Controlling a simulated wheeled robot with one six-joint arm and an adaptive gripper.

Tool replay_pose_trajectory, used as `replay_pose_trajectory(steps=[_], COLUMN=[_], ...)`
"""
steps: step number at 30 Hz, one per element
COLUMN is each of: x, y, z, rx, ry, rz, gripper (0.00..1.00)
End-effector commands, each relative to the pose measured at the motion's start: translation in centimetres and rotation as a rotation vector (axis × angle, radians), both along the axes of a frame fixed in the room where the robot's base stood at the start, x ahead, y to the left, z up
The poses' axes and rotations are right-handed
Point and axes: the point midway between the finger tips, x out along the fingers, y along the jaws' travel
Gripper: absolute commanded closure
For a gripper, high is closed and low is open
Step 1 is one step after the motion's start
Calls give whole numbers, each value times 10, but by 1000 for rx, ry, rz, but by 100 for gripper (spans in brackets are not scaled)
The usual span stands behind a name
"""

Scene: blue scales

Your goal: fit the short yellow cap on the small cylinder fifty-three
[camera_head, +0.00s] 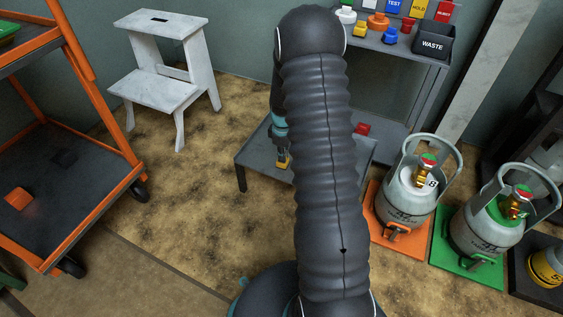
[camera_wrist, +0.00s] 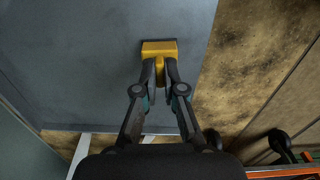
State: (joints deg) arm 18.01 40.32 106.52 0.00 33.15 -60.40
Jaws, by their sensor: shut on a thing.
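My gripper (camera_wrist: 160,70) is shut on the stem of a short yellow cap (camera_wrist: 159,47), whose broad blocky end points away from the fingers. In the head view the yellow cap (camera_head: 283,161) shows below my gripper, at the low grey table (camera_head: 256,166); I cannot tell if it touches the top. My arm hides much of that table. A grey cylinder (camera_head: 399,207) with a collar handle and brass valve stands on an orange mat. Another cylinder (camera_head: 482,232), with a green band, stands on a green mat. Neither number is readable as fifty-three.
A grey shelf (camera_head: 421,75) at the back holds several coloured caps and a black WASTE bin (camera_head: 433,42). A red piece (camera_head: 362,129) lies on the low table. A white step stool (camera_head: 163,88) and an orange cart (camera_head: 95,200) stand left. Floor between is clear.

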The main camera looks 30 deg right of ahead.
Motion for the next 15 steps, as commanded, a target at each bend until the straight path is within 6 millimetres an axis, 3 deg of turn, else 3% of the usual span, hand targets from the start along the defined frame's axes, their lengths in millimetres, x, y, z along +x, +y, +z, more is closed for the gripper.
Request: replay_pose_trajectory(steps=[15], x=[0], y=[0], z=[19], rx=[-1], ry=[-1], rz=[0], gripper=[100])
